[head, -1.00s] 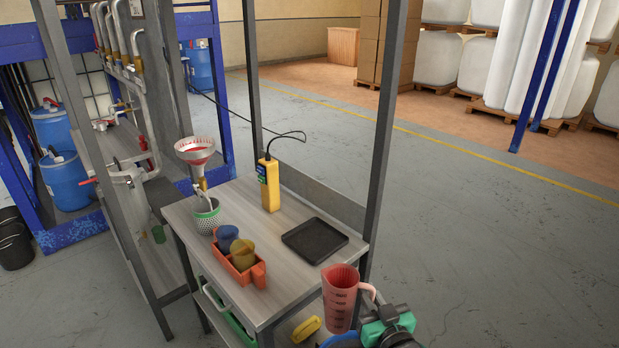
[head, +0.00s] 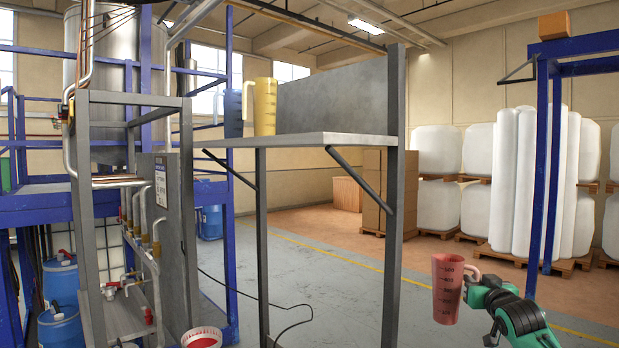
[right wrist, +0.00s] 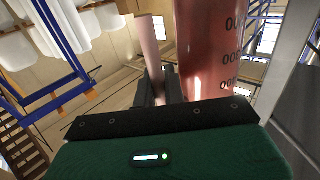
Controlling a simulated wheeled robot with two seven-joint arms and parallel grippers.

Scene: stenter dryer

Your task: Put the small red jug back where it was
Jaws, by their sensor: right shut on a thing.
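The small red jug (head: 446,288) is translucent with dark graduation marks and stands about upright in the air at the lower right of the head view. My right gripper (head: 472,286) is shut on its handle, at the jug's right side. In the right wrist view the jug (right wrist: 210,50) fills the top middle, with its handle (right wrist: 148,45) at the jaws. A grey upper shelf (head: 300,140) stands left of the jug and higher. A yellow jug (head: 264,106) and a blue jug (head: 233,112) stand at its left end. My left gripper is not in view.
A grey post (head: 393,160) and a slanted brace (head: 362,180) carry the shelf's right side. The shelf top right of the yellow jug looks clear. Pipes and a valve panel (head: 160,190) stand at left.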

